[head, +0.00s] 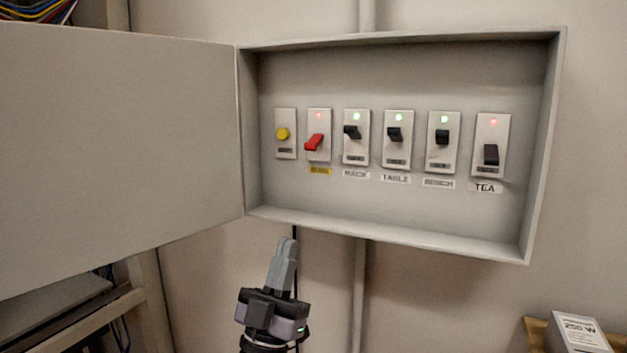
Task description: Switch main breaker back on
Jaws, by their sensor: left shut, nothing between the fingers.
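The main breaker is the red switch (315,143) in the open panel box (400,228) on the wall. Its lever tilts down to the left, its light is red, and a yellow label sits under it. Black switches labelled RACK (352,132), TABLE (395,134) and BENCH (441,137) have green lights. The TEA switch (490,154) has its lever low and a red light. A round yellow button (283,134) is left of the red switch. My left gripper (288,243) is shut and empty, below the box's lower edge and apart from the switches. My right gripper is not visible.
The box's door (120,150) stands swung open to the left. A conduit (359,295) runs down the wall below the box. A box marked 250 W (577,332) is at the lower right. Shelving and cables are at the left.

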